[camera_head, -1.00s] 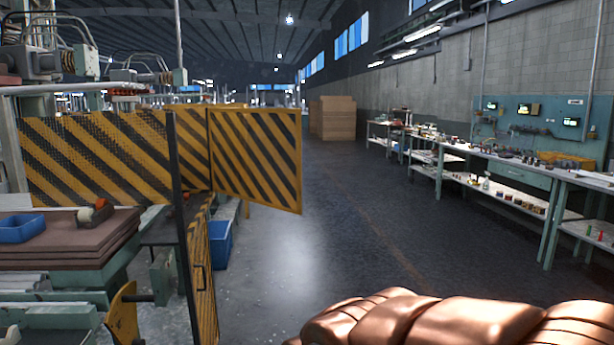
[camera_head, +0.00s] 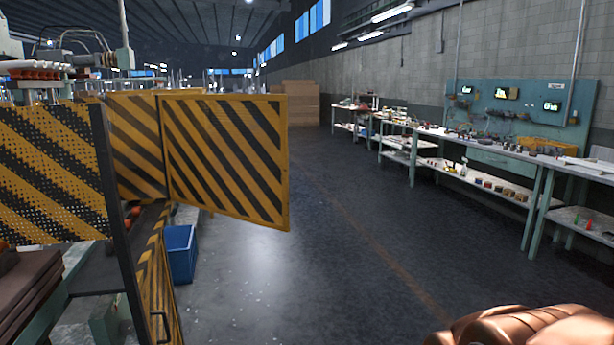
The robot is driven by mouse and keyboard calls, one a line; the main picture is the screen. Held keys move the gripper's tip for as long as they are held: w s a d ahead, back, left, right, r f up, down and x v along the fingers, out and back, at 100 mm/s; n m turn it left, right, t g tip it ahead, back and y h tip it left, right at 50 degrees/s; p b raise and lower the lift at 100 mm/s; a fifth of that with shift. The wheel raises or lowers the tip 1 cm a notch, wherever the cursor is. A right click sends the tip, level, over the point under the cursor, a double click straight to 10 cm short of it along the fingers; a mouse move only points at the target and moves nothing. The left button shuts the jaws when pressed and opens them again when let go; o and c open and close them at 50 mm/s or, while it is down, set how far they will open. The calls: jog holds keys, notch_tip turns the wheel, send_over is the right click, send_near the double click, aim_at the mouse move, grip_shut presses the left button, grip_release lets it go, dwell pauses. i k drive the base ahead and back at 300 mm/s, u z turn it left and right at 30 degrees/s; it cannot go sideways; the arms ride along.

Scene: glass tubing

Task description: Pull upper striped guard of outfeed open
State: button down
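A yellow-and-black striped guard panel (camera_head: 225,158) stands swung out from the machine line, over the aisle floor, left of the middle. Another striped panel (camera_head: 135,145) is just behind it to the left. A perforated striped panel (camera_head: 45,170) is nearer, at the left edge, beside a dark upright post. A lower striped panel (camera_head: 158,285) with a dark handle is below, at the bottom left. I cannot tell which is the outfeed's upper guard. Part of my copper-coloured arm shows at the bottom right. My gripper is not in view, and no contact with any panel shows.
A blue bin (camera_head: 180,253) stands on the floor behind the lower panel. Workbenches (camera_head: 480,150) with tools line the right wall. Stacked brown boxes (camera_head: 298,103) stand far back. The dark aisle floor (camera_head: 350,240) between is clear.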

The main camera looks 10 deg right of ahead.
aim_at(281, 211)
jog(key=u, duration=0.35)
jog(key=i, duration=1.05)
jog(key=u, duration=0.7)
